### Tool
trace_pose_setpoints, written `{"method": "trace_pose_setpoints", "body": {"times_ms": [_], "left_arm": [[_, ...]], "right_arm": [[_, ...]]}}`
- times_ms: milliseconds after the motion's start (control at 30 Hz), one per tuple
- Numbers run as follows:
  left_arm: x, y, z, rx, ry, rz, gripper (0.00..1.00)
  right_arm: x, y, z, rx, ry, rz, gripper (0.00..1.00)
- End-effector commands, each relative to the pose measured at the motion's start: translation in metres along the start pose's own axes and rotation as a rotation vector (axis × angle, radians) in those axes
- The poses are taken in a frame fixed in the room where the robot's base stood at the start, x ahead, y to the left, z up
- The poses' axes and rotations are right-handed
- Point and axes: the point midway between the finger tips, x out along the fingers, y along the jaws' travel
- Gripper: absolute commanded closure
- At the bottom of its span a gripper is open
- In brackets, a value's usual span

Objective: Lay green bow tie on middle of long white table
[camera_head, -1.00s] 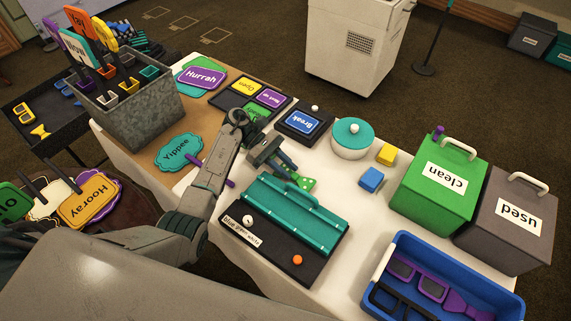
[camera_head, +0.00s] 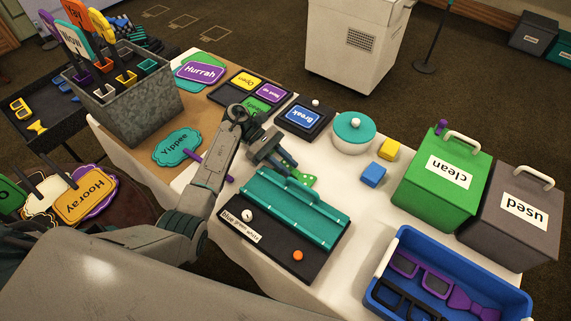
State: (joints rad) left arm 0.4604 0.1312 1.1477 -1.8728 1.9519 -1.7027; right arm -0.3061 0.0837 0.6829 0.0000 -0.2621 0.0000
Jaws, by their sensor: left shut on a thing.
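The green bow tie (camera_head: 307,180) shows just beyond the teal-lidded case, at the tip of my left gripper (camera_head: 289,167). My left gripper is shut on it, and the fingers hide part of it. It is at or just above the white tabletop; I cannot tell whether it touches. The long white table (camera_head: 335,187) runs from the upper left to the lower right. My right gripper is not in view.
Near the gripper are the black tray with the teal case (camera_head: 297,212), a teal-lidded white pot (camera_head: 352,134), and blue (camera_head: 373,175) and yellow blocks. Green (camera_head: 432,195) and grey bins and a blue crate (camera_head: 400,240) fill the right end. Signs lie at the left.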

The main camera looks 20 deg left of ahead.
Motion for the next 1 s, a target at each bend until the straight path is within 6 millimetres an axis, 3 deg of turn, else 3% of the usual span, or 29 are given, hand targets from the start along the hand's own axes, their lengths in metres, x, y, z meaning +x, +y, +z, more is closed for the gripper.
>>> {"method": "trace_pose_setpoints", "body": {"times_ms": [33,67,167,500,767,833,1000], "left_arm": [[0.002,-0.002,-0.003,-0.009,-0.001,-0.003,1.0],[0.002,-0.002,-0.004,-0.009,-0.001,-0.003,0.74],[0.003,-0.003,-0.004,-0.011,-0.001,-0.003,0.56],[0.003,-0.003,-0.004,-0.014,-0.002,-0.005,0.56],[-0.004,-0.003,0.011,-0.014,-0.002,-0.004,0.56],[-0.013,-0.002,0.002,-0.011,0.003,-0.002,0.56],[-0.046,-0.001,0.003,-0.008,0.003,-0.001,0.56]], "right_arm": [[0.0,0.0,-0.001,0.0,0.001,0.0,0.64],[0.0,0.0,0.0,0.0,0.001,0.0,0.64],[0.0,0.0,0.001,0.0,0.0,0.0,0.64],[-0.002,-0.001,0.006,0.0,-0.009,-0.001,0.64],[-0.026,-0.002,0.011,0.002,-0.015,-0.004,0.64],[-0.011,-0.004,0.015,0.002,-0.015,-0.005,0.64],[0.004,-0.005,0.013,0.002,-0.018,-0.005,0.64]]}}
